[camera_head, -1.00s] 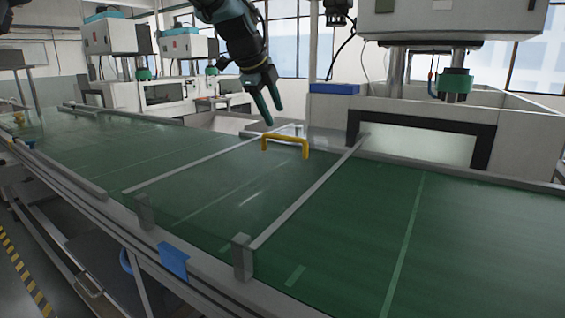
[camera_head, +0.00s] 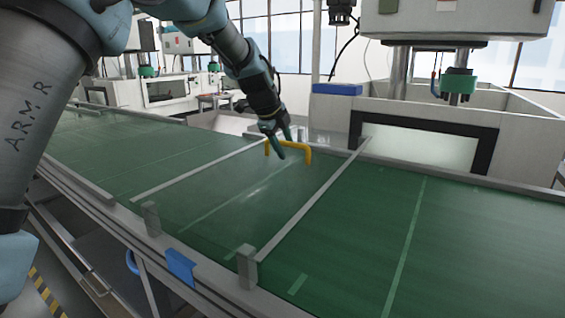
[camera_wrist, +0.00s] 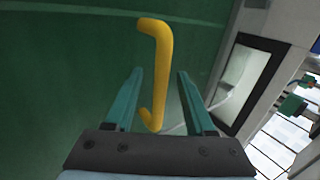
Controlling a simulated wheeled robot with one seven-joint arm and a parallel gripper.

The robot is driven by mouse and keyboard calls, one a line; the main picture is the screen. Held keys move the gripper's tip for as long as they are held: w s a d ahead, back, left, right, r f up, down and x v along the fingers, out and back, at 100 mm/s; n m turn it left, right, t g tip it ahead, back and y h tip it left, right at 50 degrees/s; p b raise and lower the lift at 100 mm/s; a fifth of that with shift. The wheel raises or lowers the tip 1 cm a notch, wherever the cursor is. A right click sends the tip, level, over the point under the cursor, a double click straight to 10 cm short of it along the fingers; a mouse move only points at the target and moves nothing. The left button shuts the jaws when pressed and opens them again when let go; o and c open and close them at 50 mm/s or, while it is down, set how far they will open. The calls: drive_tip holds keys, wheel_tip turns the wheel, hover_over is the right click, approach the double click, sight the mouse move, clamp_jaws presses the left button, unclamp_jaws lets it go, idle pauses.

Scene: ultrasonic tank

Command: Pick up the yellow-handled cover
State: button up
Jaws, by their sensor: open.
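The yellow handle (camera_head: 296,154) of the cover stands up at the far side of the green work surface in the head view. The cover itself (camera_head: 222,190) appears as a clear panel between two metal rails. My gripper (camera_head: 280,154) is open at the handle's left end. In the wrist view the handle (camera_wrist: 157,70) runs lengthwise between the two teal fingers of my gripper (camera_wrist: 158,75) and extends beyond their tips. A gap shows on both sides. I cannot tell whether the handle lies at fingertip depth.
A white machine with a dark-framed opening (camera_head: 485,150) stands behind the handle at the right. A blue box (camera_head: 337,89) sits on its ledge. A blue clip (camera_head: 181,267) is on the front edge. The green surface to the right (camera_head: 470,240) is clear.

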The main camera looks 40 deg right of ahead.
clamp_jaws()
idle(0.3)
idle(1.0)
drive_tip(key=shift+r, duration=0.15)
